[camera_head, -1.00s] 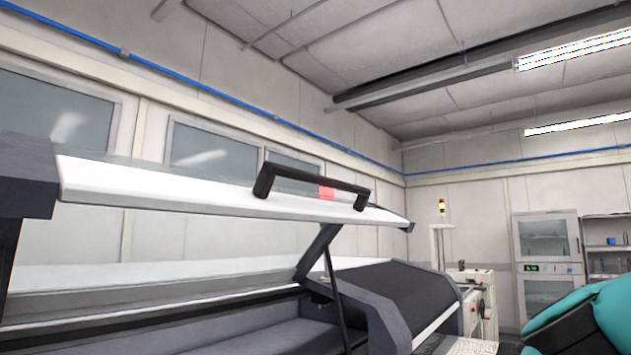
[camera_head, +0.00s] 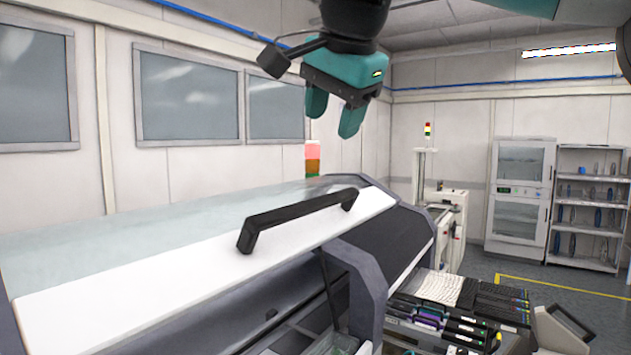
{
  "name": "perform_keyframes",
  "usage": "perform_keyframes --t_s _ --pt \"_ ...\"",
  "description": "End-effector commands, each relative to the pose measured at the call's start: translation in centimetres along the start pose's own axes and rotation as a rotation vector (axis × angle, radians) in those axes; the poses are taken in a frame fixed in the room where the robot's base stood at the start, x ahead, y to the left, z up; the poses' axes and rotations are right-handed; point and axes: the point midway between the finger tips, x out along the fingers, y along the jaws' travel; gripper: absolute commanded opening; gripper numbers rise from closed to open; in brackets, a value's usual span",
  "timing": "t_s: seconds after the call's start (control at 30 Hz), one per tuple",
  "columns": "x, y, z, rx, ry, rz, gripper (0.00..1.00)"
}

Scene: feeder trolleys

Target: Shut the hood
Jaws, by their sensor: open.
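The hood (camera_head: 185,255) of the machine is a glass panel with a white front edge and a black bar handle (camera_head: 300,215). It stands partly raised, with a dark gap showing beneath its front edge at the lower right. My gripper (camera_head: 333,122) is teal, hangs from the top of the view and points down. Its two fingers are apart and empty. In the picture it is above the handle and apart from it.
A feeder trolley (camera_head: 455,318) with several feeders stands at the lower right. A white cabinet (camera_head: 520,195) and a shelf rack (camera_head: 588,205) stand at the back right. A signal tower (camera_head: 427,135) stands behind the machine.

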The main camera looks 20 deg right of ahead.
Motion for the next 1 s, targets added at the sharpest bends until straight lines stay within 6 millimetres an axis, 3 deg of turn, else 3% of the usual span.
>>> perform_keyframes --t_s 0.6,0.8,1.0 --pt "13.6 0.4 0.1 -0.004 0.003 0.005 0.53" --pt "16.0 0.2 0.0 -0.005 0.003 0.003 0.53" --pt "16.9 0.1 0.0 -0.004 0.002 0.0 0.53"
